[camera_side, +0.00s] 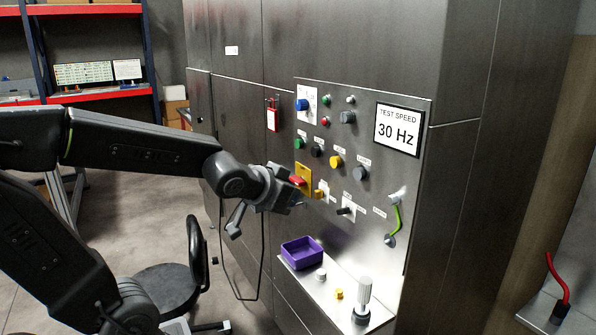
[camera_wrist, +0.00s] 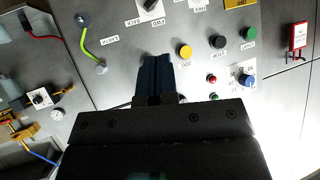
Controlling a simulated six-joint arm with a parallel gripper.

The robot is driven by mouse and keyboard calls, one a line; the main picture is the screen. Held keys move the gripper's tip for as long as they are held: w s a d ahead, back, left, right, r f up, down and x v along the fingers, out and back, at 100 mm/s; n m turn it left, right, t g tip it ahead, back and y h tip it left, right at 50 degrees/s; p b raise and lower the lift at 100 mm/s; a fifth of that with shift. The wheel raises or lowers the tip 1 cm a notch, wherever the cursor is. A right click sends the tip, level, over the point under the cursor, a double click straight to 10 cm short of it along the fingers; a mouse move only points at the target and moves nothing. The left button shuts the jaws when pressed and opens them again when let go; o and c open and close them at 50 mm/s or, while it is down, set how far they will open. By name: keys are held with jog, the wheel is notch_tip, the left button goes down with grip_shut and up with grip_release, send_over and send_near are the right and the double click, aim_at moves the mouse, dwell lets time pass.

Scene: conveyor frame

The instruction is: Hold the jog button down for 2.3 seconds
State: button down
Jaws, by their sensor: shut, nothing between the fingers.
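The jog button is a round yellow button (camera_side: 336,162) in the control panel's row of buttons. In the wrist view the yellow button (camera_wrist: 184,51) shows above its small label, which appears upside down and seems to read JOG. My gripper (camera_side: 303,204) is shut and empty. In the side view it is below and left of the yellow button, in front of the lower left of the panel. In the wrist view my gripper's closed fingers (camera_wrist: 157,60) point at the panel just left of the yellow button. No contact with the button shows.
A black button (camera_side: 317,150) and a green button (camera_side: 299,143) are left of the yellow one; a grey knob (camera_side: 360,174) is right. A red mushroom button on a yellow plate (camera_side: 303,172) is close to my gripper. A purple tray (camera_side: 301,253) sits on the shelf below.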

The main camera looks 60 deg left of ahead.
jog(key=w+a+m+t+h, duration=0.2)
jog(key=w+a+t+h, duration=0.2)
jog(key=w+a+t, duration=0.45)
jog(key=shift+g, duration=0.75)
jog(key=shift+w+a+r, duration=0.1)
jog(key=shift+w+a, duration=0.05)
jog(key=shift+w, duration=0.9)
jog(key=shift+w+a+r, duration=0.1)
jog(key=shift+w+a, duration=0.05)
jog(key=shift+w, duration=0.95)
jog(key=shift+w+a+r, duration=0.1)
jog(key=shift+w+a, duration=0.05)
jog(key=shift+w, duration=0.9)
jog(key=shift+w, duration=0.2)
jog(key=shift+w, duration=0.5)
send_near(333, 163)
jog(key=w, duration=0.2)
jog(key=shift+w+r, duration=0.1)
jog(key=shift+w, duration=0.25)
